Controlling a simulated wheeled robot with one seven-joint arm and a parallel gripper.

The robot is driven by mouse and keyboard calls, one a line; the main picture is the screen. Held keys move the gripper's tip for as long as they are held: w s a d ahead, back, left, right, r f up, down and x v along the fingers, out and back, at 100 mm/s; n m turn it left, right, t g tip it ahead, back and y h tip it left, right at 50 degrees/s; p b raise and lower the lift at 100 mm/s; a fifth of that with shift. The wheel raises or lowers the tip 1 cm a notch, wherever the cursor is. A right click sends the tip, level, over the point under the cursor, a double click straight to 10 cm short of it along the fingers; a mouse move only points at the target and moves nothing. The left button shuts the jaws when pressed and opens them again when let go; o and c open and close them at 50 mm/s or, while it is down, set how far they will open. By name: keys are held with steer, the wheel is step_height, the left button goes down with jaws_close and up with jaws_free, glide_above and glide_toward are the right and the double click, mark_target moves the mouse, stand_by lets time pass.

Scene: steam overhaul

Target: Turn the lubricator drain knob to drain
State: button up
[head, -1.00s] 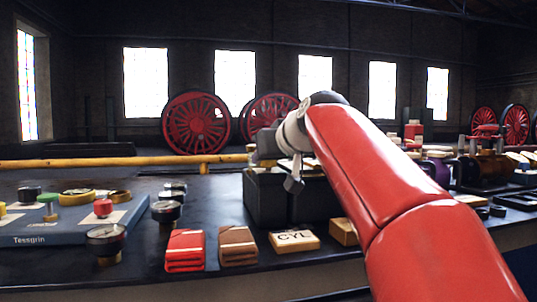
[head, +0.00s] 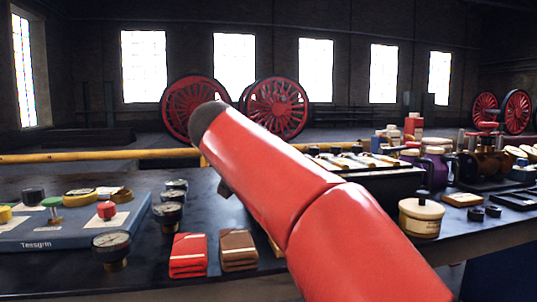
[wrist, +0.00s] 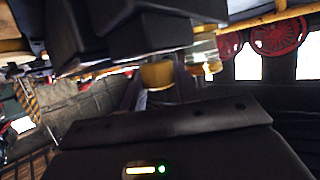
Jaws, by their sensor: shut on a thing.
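In the wrist view the dark body of my gripper (wrist: 160,92) fills the bottom, with a small lit strip. A brass piece (wrist: 157,75) stands at its front edge, and my gripper seems shut on it. Large dark blocks fill the top of that view. I cannot make out the lubricator or its drain knob for certain.
A blue board (head: 60,232) with caps and knobs lies at the left. Gauges (head: 112,246), a red cloth (head: 188,256) and a brown cloth (head: 238,250) lie near the front edge. A cream pot (head: 421,217) and a brass fitting with red handles (head: 487,160) stand at the right.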

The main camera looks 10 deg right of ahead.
steer(key=shift+a+m+g+h, duration=0.1)
steer(key=shift+m+g+h, duration=0.5)
steer(key=shift+m, duration=0.1)
steer(key=shift+f+p, duration=0.15)
steer(key=shift+p, duration=0.15)
steer(key=o, duration=1)
steer(key=shift+c, duration=0.2)
steer(key=v, duration=0.7)
steer(key=shift+s+a, duration=0.2)
steer(key=shift+a, duration=0.1)
